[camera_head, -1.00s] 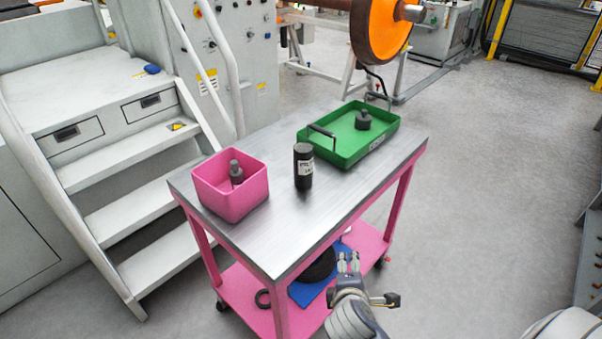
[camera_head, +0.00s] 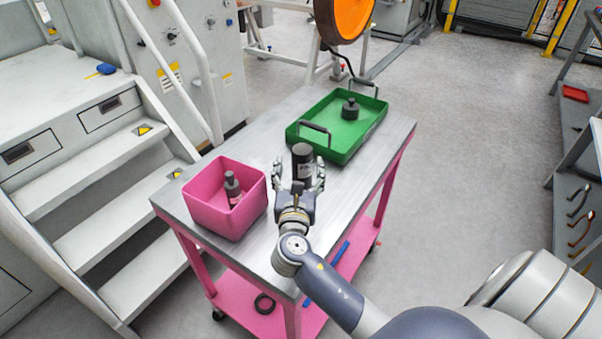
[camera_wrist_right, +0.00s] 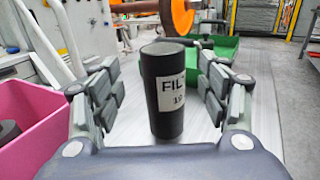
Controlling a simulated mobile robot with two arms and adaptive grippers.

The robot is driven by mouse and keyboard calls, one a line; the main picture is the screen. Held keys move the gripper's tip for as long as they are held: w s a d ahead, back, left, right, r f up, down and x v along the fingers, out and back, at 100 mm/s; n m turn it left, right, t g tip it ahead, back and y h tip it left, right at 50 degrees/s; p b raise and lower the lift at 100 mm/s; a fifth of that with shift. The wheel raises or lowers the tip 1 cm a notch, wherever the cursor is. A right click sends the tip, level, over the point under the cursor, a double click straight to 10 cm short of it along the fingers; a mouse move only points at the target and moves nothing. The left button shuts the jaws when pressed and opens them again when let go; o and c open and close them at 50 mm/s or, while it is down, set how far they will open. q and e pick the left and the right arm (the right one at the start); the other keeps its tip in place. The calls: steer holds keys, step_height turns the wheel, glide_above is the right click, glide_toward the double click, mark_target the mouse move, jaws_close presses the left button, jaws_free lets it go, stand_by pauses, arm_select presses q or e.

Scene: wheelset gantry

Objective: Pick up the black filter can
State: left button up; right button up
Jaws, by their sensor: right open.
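The black filter can (camera_head: 302,160) stands upright on the metal top of the pink cart (camera_head: 345,200), between a pink bin and a green tray. In the right wrist view the can (camera_wrist_right: 158,100) shows a white label reading "FIL" and stands between the spread fingers. My right gripper (camera_head: 300,176) is open, with a finger on each side of the can and a visible gap to each finger. The right wrist view shows the open gripper (camera_wrist_right: 160,105) too. In the head view the gripper hides the can's lower part. My left gripper is not in view.
The pink bin (camera_head: 205,205) with a grey bottle (camera_head: 232,188) stands left of the can. The green tray (camera_head: 365,135) with black handles holds a dark part (camera_head: 350,109) just behind and right of it. Steps with white rails (camera_head: 100,195) stand left of the cart.

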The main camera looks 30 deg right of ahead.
mark_target(302, 162)
steer(key=shift+w+d, duration=0.15)
steer(key=shift+w, duration=0.2)
steer(key=shift+w+d, duration=0.25)
steer(key=shift+w, duration=0.05)
steer(key=x, duration=0.1)
steer(key=p+x, duration=0.1)
steer(key=x, duration=0.1)
steer(key=shift+d, duration=0.4)
steer(key=shift+w+d, duration=0.2)
steer(key=shift+w, duration=0.25)
steer(key=shift+c, duration=0.3)
steer(key=c, duration=1.4)
jaws_close()
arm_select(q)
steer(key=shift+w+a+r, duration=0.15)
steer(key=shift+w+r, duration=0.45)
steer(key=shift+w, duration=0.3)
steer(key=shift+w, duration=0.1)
arm_select(e)
steer(key=shift+r, duration=0.1)
